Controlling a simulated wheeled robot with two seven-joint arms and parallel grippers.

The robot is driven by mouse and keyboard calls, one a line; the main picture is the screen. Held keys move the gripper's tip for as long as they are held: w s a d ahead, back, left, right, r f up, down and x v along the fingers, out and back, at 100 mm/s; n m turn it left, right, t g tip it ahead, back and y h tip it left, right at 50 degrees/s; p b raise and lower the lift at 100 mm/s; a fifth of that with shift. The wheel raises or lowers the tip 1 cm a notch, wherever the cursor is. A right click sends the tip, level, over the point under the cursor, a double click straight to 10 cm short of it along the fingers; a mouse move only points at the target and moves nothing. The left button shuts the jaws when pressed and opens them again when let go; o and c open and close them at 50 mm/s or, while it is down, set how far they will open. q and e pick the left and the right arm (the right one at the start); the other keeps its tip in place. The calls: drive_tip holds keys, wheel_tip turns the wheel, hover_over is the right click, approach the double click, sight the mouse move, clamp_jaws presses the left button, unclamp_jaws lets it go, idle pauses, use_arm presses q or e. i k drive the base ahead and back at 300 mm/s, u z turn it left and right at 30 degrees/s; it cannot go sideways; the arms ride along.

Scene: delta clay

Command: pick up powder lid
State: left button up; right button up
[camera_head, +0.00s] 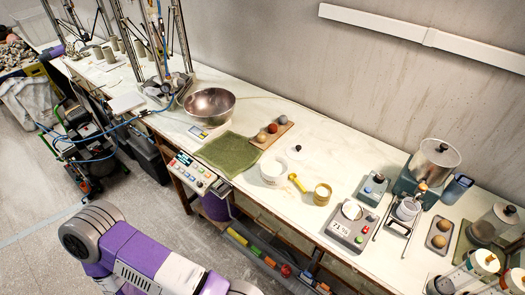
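A small white disc with a dark knob (294,151), which looks like a lid, lies on the white bench behind a white ribbed pot (273,170). The pot's top looks open. A yellow scoop-like tool (298,182) lies to the right of the pot, and a yellowish cup (322,194) stands beside it. None of these touches a gripper. A purple and grey link of my own arm fills the lower left. Neither of my grippers shows in this view.
A green cloth (228,153), a wooden tray with balls (272,134) and a metal bowl (210,104) stand left of the pot. A scale (352,225) and other devices crowd the right. The bench (320,155) is bare behind the lid.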

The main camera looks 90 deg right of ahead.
sight(296, 152)
drive_tip(key=i, duration=0.9)
drive_tip(key=z, duration=2.65)
